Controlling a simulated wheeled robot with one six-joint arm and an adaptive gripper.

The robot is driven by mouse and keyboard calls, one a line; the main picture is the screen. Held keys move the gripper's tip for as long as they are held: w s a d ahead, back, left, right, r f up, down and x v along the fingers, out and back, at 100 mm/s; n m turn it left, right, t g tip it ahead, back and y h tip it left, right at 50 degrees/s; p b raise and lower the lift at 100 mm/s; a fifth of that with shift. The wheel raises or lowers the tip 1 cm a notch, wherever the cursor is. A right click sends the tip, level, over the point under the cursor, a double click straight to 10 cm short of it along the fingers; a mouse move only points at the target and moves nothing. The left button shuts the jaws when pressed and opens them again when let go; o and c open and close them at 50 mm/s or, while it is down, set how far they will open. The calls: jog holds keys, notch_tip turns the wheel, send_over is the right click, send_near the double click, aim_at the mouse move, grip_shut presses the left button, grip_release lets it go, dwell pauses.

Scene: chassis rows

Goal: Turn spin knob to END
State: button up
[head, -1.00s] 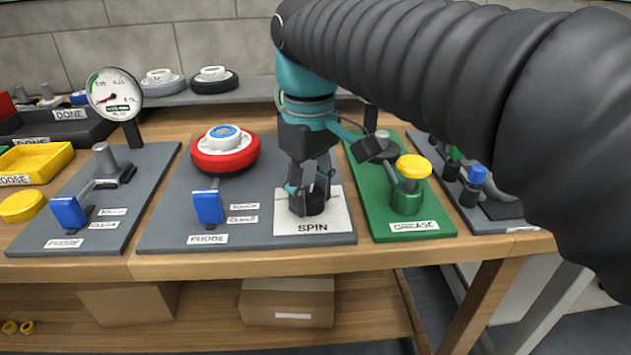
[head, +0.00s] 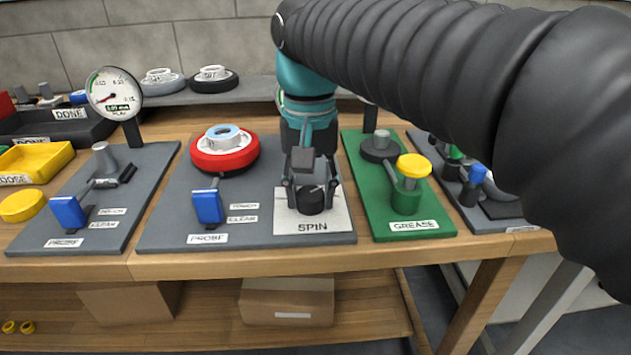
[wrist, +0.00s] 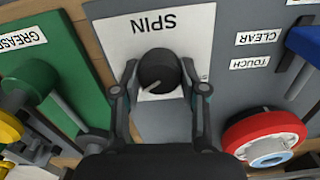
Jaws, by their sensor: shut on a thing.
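The black spin knob (head: 311,201) stands on a white plate (head: 334,222) marked SPIN, at the right front of the grey middle board. My gripper (head: 310,190) comes down over the knob from above, with a finger on each side of it. In the wrist view my gripper (wrist: 160,78) is shut on the knob (wrist: 159,71), which has a pale pointer line on its top. I see no END mark on the plate in either view.
A red and white wheel (head: 224,152) and a blue PROBE lever (head: 208,206) stand left on the same board. The green GREASE board (head: 405,205) with its yellow-capped post (head: 413,167) is close on the right. A gauge (head: 114,94) stands at the back left.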

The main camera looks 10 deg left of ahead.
aim_at(311, 192)
jog(key=shift+f+m, duration=0.1)
jog(key=shift+m, duration=0.4)
jog(key=o, duration=1.1)
jog(key=shift+o, duration=0.2)
notch_tip(311, 192, up, 12)
